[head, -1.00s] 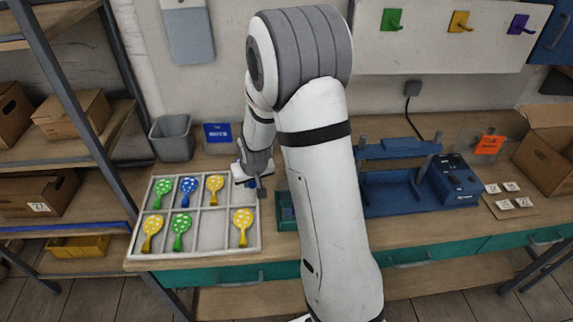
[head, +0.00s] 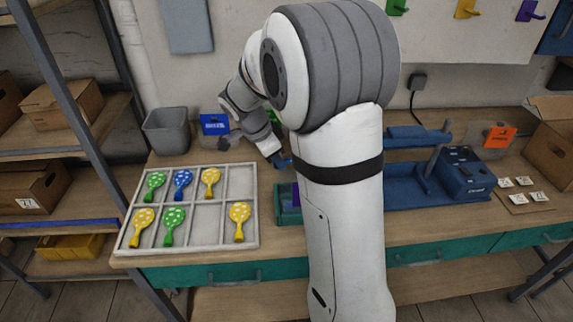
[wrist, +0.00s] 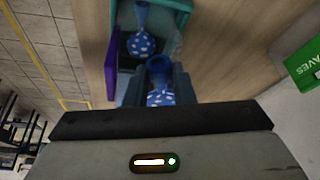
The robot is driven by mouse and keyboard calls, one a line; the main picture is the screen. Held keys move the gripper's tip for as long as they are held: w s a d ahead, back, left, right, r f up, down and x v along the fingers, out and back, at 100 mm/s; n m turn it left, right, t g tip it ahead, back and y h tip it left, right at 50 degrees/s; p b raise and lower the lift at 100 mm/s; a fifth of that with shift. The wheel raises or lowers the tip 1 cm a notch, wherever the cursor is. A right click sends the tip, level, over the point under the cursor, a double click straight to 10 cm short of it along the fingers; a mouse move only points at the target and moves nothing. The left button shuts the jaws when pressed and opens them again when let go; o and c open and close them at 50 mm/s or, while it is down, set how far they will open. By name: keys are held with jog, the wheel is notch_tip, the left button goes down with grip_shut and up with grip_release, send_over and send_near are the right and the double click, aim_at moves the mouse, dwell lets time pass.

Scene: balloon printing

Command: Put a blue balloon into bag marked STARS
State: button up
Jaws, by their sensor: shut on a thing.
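My gripper (wrist: 158,84) is shut on a blue balloon (wrist: 160,97) with white marks; the marks' exact shape is unclear. In the head view my gripper (head: 280,160) is right of the sorting tray, above the bench, partly behind my arm. Another blue patterned balloon (wrist: 141,43) lies in the teal box (wrist: 181,6), just ahead of the jaws in the wrist view. A blue balloon (head: 182,183) also lies in the tray's top row. A blue labelled item (head: 215,126) and an orange labelled item (head: 499,137) stand at the back. I cannot read STARS on either.
The divided tray (head: 257,225) holds several green and yellow balloons. The teal box (head: 288,217) has a purple panel (wrist: 103,70). A green item marked WAVES (wrist: 305,65) is at the wrist view's right. A blue machine (head: 462,178) stands right of my arm.

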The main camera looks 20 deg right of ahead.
notch_tip(320, 180, up, 2)
jog(key=s+d+m+g+b, duration=0.1)
jog(key=s+d+m, duration=0.1)
jog(key=m, duration=0.2)
jog(key=b, duration=0.7)
send_near(285, 184)
jog(key=s+f, duration=0.1)
jog(key=s+d+f, duration=0.1)
jog(key=s+f, duration=0.1)
jog(key=s+d+f, duration=0.1)
jog(key=s, duration=0.1)
jog(key=shift+d+f, duration=0.15)
jog(key=shift+f, duration=0.1)
jog(key=o, duration=0.8)
jog(key=shift+o, duration=0.2)
notch_tip(285, 184, up, 13)
jog(key=p, duration=0.6)
jog(key=shift+p, duration=0.3)
